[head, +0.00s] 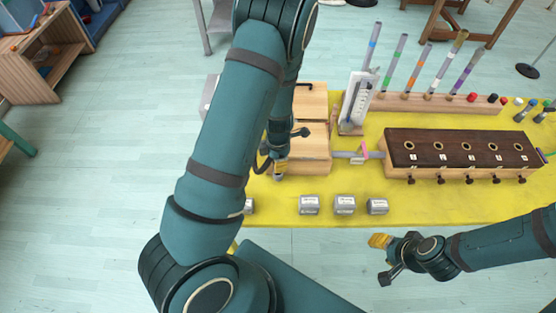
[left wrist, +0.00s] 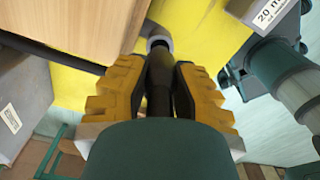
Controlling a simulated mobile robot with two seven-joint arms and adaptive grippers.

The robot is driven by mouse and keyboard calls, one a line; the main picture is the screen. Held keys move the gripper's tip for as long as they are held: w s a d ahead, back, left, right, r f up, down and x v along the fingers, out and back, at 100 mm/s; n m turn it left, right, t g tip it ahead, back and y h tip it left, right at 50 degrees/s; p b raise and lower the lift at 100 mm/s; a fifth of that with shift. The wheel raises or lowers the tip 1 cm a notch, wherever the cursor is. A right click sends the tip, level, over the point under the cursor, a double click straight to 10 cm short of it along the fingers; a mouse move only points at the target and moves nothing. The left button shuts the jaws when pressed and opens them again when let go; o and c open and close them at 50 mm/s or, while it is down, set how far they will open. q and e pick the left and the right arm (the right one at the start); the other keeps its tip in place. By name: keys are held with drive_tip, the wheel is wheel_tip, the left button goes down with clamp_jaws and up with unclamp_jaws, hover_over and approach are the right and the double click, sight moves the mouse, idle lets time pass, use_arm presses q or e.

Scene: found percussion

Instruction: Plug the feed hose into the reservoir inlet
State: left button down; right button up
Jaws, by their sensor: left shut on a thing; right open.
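My left gripper (left wrist: 158,85) is shut on the black feed hose (left wrist: 159,70), seen between its yellow fingers in the left wrist view. The hose's far end meets a grey ring (left wrist: 158,40) beside a wooden box; I cannot tell whether it sits inside the ring. In the head view my left gripper (head: 280,168) is at the left side of the wooden box (head: 308,150), which looks like the reservoir. My arm hides part of that box. My right gripper (head: 380,241) is open and empty, in front of the table's near edge.
A dark-topped wind chest (head: 461,151) joins the box by a grey pipe (head: 346,154) with a pink clip. Several labelled grey weights (head: 344,204) stand along the front of the yellow table (head: 290,216). A rack (head: 438,103) of coloured tubes stands behind.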

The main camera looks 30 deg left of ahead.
use_arm(q)
drive_tip(key=shift+f+b, duration=1)
drive_tip(key=shift+f, duration=0.45)
drive_tip(key=c, duration=0.9)
unclamp_jaws()
drive_tip(key=shift+o, duration=0.2)
drive_tip(key=shift+r, duration=0.15)
drive_tip(key=shift+w+r, duration=0.1)
drive_tip(key=shift+r, duration=0.2)
drive_tip(key=r, duration=1.1)
drive_tip(key=shift+s+d+r, duration=0.1)
drive_tip(key=shift+s, duration=0.1)
